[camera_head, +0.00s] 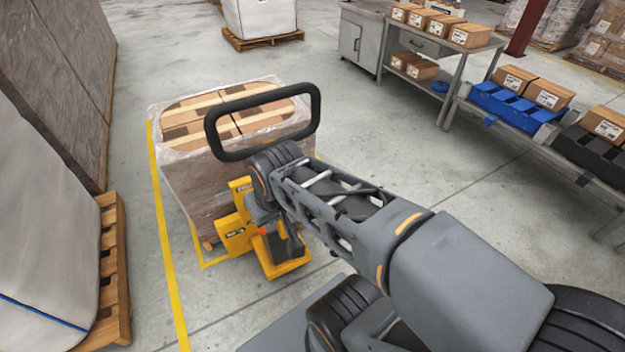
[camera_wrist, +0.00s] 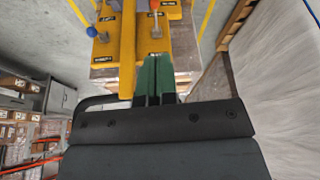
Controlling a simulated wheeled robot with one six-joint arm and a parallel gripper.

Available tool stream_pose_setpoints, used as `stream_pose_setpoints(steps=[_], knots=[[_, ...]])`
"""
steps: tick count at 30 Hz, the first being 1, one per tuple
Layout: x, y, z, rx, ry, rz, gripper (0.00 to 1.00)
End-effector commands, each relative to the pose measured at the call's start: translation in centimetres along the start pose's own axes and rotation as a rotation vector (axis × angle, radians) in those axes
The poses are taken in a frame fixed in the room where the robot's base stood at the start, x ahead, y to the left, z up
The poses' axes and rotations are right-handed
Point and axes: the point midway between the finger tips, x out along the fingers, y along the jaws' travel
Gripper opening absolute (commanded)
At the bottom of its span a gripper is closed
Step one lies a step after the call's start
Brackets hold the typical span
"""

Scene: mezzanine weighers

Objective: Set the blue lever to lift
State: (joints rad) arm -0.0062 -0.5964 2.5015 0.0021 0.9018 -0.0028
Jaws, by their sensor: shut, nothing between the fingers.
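The yellow pallet truck (camera_head: 236,233) stands in front of a wrapped pallet load, with its black loop handle (camera_head: 318,105) raised. In the wrist view, a blue ball knob (camera_wrist: 92,32), which looks like the blue lever, sits at the upper left of the yellow body (camera_wrist: 127,48). A grey lever (camera_wrist: 156,31) and an orange-red knob (camera_wrist: 154,5) stand to its right. My gripper (camera_wrist: 155,63) is shut and empty. Its green fingertips point at the yellow body, right of and below the blue knob in the picture, apart from it. Lever label text is too small to read.
The wrapped load (camera_head: 180,190) stands behind the truck. A bulk bag on a wooden pallet (camera_head: 115,270) is at the left. Benches with cartons and blue bins (camera_head: 515,108) are at the right. The floor between truck and benches is clear.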

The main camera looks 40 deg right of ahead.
Motion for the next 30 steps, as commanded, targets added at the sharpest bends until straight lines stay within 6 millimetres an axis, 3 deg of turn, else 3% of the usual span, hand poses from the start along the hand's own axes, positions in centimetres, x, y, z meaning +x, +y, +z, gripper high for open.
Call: stream_pose_setpoints(steps=[5, 10, 14, 18, 24, 30], knots=[[0.2, 0.3, -0.4, 0.004, -0.003, 0.002, 0.0], [1.7, 3.0, -3.7, 0.035, -0.039, 0.015, 0.0], [4.0, 7.5, -7.6, 0.067, -0.075, 0.021, 0.0], [7.0, 13.2, -10.6, 0.1, -0.107, 0.019, 0.0], [10.7, 20.3, -12.3, 0.13, -0.133, 0.008, 0.0], [12.4, 23.7, -12.5, 0.142, -0.141, 0.002, 0.0]])
